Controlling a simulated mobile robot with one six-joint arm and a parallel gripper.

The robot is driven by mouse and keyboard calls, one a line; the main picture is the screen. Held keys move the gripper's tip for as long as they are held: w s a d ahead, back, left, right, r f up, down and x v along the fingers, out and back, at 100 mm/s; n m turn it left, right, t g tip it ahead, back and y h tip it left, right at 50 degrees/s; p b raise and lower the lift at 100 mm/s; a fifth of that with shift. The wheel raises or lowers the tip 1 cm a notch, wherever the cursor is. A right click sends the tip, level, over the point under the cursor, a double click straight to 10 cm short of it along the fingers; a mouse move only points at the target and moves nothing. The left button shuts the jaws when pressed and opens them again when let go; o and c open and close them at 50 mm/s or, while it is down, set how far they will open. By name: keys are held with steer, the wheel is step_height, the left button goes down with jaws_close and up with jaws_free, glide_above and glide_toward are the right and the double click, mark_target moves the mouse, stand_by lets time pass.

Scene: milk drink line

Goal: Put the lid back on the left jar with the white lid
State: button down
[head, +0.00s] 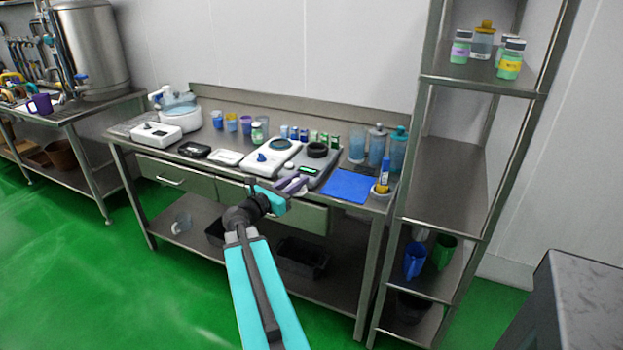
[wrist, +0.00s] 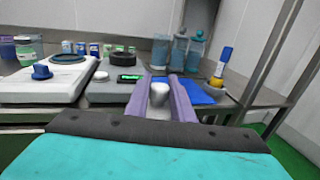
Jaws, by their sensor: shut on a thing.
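My gripper (head: 291,185) is over the front edge of the steel bench, in front of the grey scale. In the wrist view its purple fingers (wrist: 160,101) are shut on a small white rounded thing, the lid by its look (wrist: 159,85). The fingers partly hide it.
A white scale (head: 262,163) and a grey scale (head: 318,168) stand between my gripper and the bench's back row of small bottles. A blue mat (head: 349,187) lies to the right. Tall blue bottles (head: 376,147) stand behind it. The shelf rack's post (head: 418,130) borders the bench.

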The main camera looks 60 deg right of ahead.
steer(key=w+a+f+n+t, duration=0.2)
steer(key=w+a+t, duration=0.2)
steer(key=w+a, duration=0.8)
steer(key=w+a+f+n+t, duration=0.1)
steer(key=w+a+n+t, duration=0.2)
steer(key=w+a, duration=0.9)
steer(key=a+f+n+t+y, duration=0.1)
steer(key=a+n+t, duration=0.1)
steer(key=a, duration=1.6)
steer(key=w+a+f+n+t+y, duration=0.1)
steer(key=a+t, duration=0.4)
steer(key=a, duration=1.3)
steer(key=shift+w+a+f+n+y, duration=0.25)
steer(key=shift+f+n+y, duration=0.25)
steer(key=shift+n+y, duration=0.3)
steer(key=shift+a+t, duration=0.1)
steer(key=shift+t, duration=0.3)
